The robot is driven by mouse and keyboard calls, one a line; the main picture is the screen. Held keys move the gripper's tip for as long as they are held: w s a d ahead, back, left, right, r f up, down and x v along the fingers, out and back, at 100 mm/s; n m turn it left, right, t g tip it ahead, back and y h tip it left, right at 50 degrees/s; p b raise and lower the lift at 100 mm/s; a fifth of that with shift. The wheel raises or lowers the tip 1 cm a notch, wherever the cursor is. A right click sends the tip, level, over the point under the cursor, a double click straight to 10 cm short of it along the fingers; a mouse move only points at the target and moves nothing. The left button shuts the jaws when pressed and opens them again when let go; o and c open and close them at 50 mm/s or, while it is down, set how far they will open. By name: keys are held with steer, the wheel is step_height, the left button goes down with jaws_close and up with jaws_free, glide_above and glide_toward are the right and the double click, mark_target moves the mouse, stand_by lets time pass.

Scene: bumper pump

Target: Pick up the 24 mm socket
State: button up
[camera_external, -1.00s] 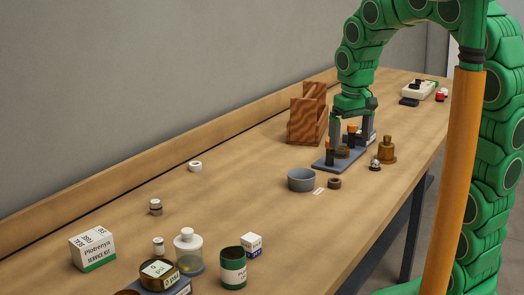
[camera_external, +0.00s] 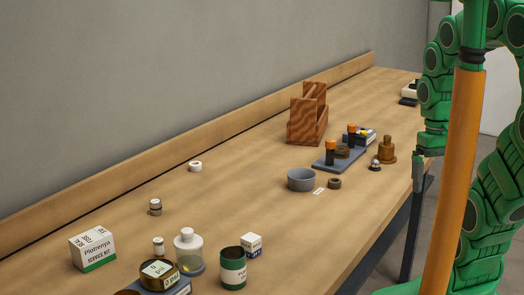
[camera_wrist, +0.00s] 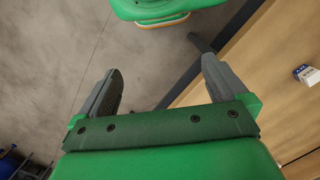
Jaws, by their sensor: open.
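No marking that reads 24 mm is legible, so I cannot tell which piece is the 24 mm socket. In the external view a grey tray (camera_external: 326,167) holds upright dark cylinders with orange tops, one at the front (camera_external: 330,154) and one further back (camera_external: 351,136). A brown ring-like piece (camera_external: 343,152) sits between them. My gripper (camera_external: 418,178) is off the table's right edge, apart from the tray and partly seen. In the wrist view my gripper (camera_wrist: 162,72) is open, with nothing between its fingers.
A grey bowl (camera_external: 301,181), brown ring (camera_external: 335,183) and small label (camera_external: 319,191) lie before the tray. A brass bottle-shaped piece (camera_external: 387,151) stands right of it, a wooden carrier (camera_external: 307,120) behind. The wrist view shows floor, the table edge and a small box (camera_wrist: 307,74).

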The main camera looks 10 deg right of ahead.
steer(key=shift+s, duration=0.15)
steer(key=c, duration=0.6)
